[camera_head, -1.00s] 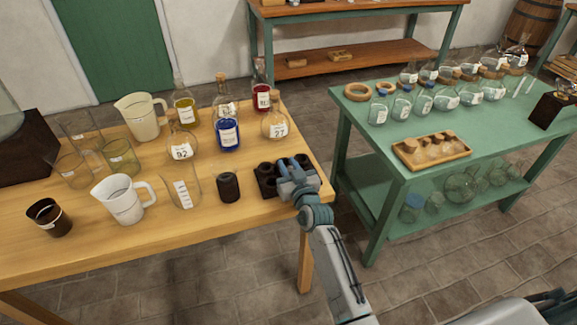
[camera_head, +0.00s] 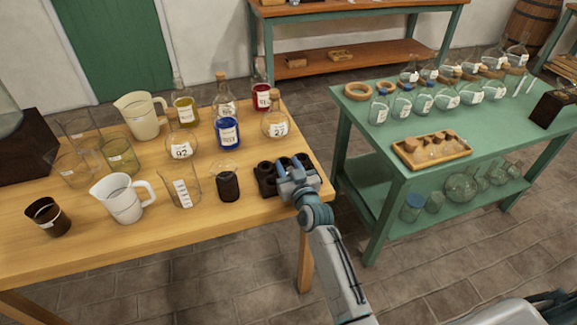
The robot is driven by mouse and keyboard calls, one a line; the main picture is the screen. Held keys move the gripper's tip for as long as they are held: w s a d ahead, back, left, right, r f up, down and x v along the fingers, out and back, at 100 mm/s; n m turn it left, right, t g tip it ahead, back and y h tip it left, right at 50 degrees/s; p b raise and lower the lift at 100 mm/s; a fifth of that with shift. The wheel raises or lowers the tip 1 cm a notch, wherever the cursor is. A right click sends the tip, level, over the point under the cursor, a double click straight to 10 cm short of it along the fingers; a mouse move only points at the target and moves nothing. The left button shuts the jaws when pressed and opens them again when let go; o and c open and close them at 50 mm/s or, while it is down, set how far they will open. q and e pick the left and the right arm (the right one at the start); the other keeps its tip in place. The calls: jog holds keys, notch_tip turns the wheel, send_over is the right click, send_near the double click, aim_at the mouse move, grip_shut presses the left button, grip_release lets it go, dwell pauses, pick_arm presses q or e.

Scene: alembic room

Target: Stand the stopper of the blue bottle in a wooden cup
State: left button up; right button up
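The blue bottle (camera_head: 228,133) stands upright on the wooden table among other glassware. I cannot clearly make out its stopper against the clear, cork-topped bottle (camera_head: 222,90) behind it. A dark round cup (camera_head: 228,186) stands in front of the blue bottle, with a faint clear glass shape (camera_head: 224,167) at its top. A dark block with several round holes (camera_head: 266,180) lies right of the cup. My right gripper (camera_head: 293,171) is over the right part of this block and hides some of it. Its fingertips are too small to read. My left gripper is out of view.
Flask 92 (camera_head: 180,150), flask 27 (camera_head: 275,128), a clear beaker (camera_head: 185,188) and a white jug (camera_head: 122,200) stand nearby. A brown cup (camera_head: 48,217) is at the front left. A green table (camera_head: 385,165) with glassware and a tray (camera_head: 455,156) stands right, beyond a gap.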

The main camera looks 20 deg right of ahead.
jog(key=shift+o, duration=0.9)
jog(key=shift+s+d+f, duration=0.1)
jog(key=shift+s+f, duration=0.1)
jog(key=shift+s, duration=0.75)
pick_arm(q)
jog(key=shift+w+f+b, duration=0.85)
jog(key=shift+b, duration=0.35)
pick_arm(e)
jog(key=s, duration=0.9)
jog(key=shift+d+r, duration=0.15)
jog(key=shift+d, duration=0.1)
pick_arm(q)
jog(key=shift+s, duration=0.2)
